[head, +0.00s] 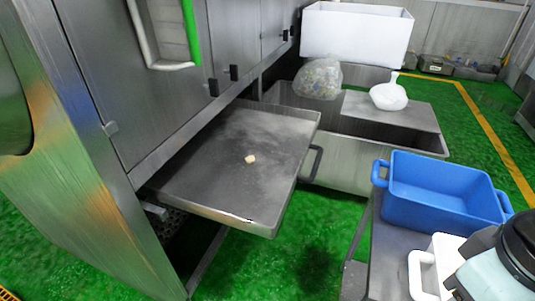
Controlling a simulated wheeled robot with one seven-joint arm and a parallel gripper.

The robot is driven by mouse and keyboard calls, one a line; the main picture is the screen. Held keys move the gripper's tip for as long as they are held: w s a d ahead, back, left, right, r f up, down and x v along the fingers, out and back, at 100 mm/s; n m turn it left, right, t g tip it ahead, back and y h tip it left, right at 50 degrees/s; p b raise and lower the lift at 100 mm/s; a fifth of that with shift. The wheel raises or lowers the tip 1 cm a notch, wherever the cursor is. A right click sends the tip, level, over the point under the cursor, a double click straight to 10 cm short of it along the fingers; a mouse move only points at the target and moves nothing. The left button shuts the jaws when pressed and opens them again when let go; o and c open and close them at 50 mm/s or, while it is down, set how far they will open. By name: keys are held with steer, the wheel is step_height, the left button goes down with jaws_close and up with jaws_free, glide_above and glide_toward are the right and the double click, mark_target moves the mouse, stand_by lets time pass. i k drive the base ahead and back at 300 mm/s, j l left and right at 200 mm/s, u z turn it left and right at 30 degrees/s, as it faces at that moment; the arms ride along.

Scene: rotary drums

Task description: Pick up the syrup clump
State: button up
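The syrup clump (250,159) is a small, pale cream lump. It lies alone on the grey metal tray (198,187), a little right of the tray's middle. The tray sticks out from under the steel machine and its surface looks dusty. My gripper's fingers do not show in the head view. A black and pale part at the bottom right corner looks like part of my arm, well apart from the clump.
A blue bin (440,211) stands on a metal cart at the right, with a white handled item (422,277) in front. Behind the tray are a clear bag (318,78), a white bag (389,94) and a white crate (356,33). Green floor shows between tray and cart.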

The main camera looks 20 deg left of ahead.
mark_target(250, 159)
steer(key=i+j, duration=0.1)
steer(key=j, duration=0.65)
steer(key=i+j+u, duration=0.1)
steer(key=j, duration=0.25)
steer(key=i+j, duration=0.15)
steer(key=j, duration=0.25)
